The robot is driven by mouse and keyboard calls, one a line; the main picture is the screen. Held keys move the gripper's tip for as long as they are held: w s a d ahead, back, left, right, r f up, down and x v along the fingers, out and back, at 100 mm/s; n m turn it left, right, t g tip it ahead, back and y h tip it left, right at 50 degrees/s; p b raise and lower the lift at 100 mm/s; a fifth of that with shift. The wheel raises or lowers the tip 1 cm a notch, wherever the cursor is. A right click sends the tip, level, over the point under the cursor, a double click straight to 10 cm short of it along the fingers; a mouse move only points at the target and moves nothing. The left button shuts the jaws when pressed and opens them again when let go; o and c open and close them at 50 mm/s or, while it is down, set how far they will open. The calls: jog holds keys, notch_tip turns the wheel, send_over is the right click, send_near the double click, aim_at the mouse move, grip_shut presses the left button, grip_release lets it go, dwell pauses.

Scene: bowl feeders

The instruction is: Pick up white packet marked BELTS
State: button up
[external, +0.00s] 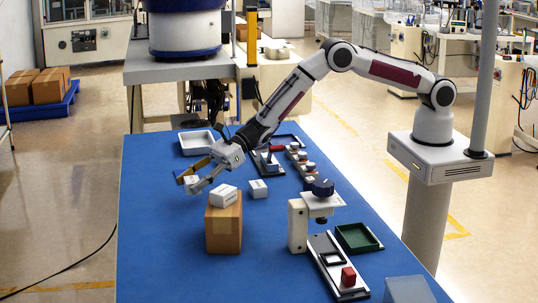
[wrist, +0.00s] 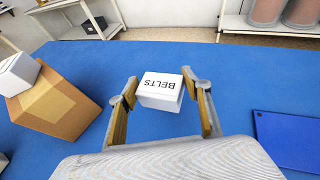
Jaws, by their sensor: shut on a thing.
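The white packet marked BELTS (wrist: 160,90) is between my gripper's two fingers in the wrist view, its lettering upside down. My gripper (wrist: 166,97) is shut on it, with a finger at each side. In the external view my gripper (external: 189,180) is left of the cardboard box, above the blue table, and the packet (external: 191,180) shows small and partly covered between the fingers. I cannot tell exactly how high it is above the table.
A cardboard box (external: 224,230) with a white packet (external: 223,195) on top stands close to my gripper. Another white packet (external: 258,189) lies behind it. A white tray (external: 196,143) is farther back. A stand (external: 298,226) and a green tray (external: 358,237) are at right. The table's left front is clear.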

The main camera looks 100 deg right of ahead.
aim_at(192, 179)
jog(key=shift+r, duration=2.8)
